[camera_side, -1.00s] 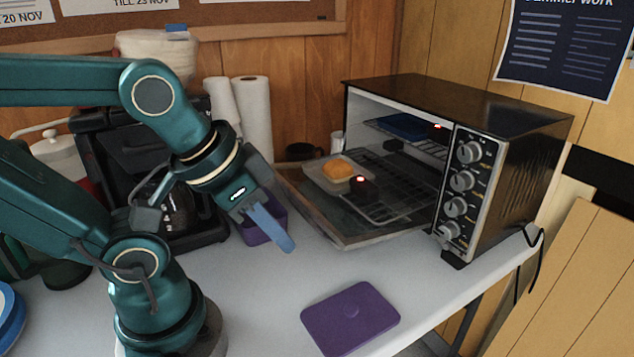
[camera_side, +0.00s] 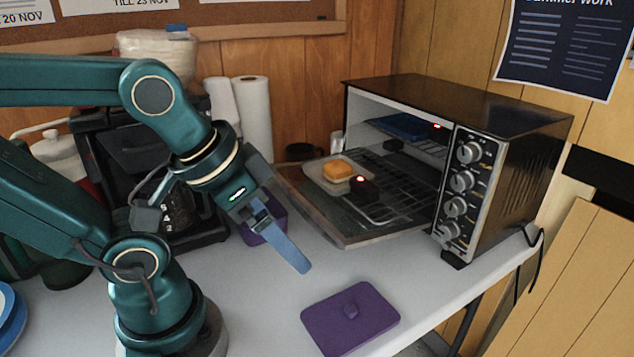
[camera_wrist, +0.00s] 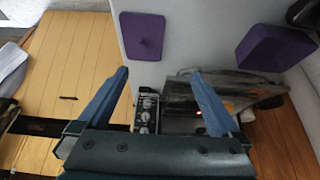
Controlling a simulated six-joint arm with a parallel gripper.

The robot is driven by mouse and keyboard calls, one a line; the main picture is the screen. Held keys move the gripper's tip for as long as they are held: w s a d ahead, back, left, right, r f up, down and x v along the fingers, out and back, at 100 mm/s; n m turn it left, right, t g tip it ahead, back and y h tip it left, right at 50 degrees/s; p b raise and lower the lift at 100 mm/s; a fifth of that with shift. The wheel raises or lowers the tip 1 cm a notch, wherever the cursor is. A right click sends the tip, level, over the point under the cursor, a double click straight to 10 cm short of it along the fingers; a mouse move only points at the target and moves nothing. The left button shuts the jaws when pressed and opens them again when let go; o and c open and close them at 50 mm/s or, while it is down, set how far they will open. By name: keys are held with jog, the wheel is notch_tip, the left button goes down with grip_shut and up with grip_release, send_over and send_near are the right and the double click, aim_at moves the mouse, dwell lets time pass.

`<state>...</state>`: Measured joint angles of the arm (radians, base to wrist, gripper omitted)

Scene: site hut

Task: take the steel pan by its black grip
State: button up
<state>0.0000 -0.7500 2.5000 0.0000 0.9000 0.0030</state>
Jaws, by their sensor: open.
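The steel pan (camera_side: 313,174) is a shallow pale tray with an orange block of food in it. It sits at the mouth of the toaster oven, over the lowered door. Its black grip (camera_side: 364,190), with a red light on top, sticks out at the pan's near right. My gripper (camera_side: 300,264) is open and empty, its blue fingers pointing down and right over the table, left of the oven door and apart from the pan. In the wrist view my gripper (camera_wrist: 160,80) shows both fingers spread wide; the pan cannot be made out clearly there.
The toaster oven (camera_side: 520,110) has its door (camera_side: 370,238) lowered; a blue pan (camera_side: 398,125) is on its upper rack. A purple lid (camera_side: 335,322) lies at the front. A purple container (camera_side: 262,237) stands behind my gripper. The table between lid and door is clear.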

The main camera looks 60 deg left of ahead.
jog(key=w+r+m+t, duration=0.1)
jog(key=w+r+m, duration=0.1)
jog(key=w+r, duration=0.45)
jog(key=n+g, duration=0.2)
send_over(364, 182)
jog(key=s, duration=0.2)
notch_tip(364, 182, down, 7)
jog(key=shift+s+f, duration=0.1)
jog(key=x, duration=0.3)
jog(key=shift+x, duration=0.75)
grip_shut()
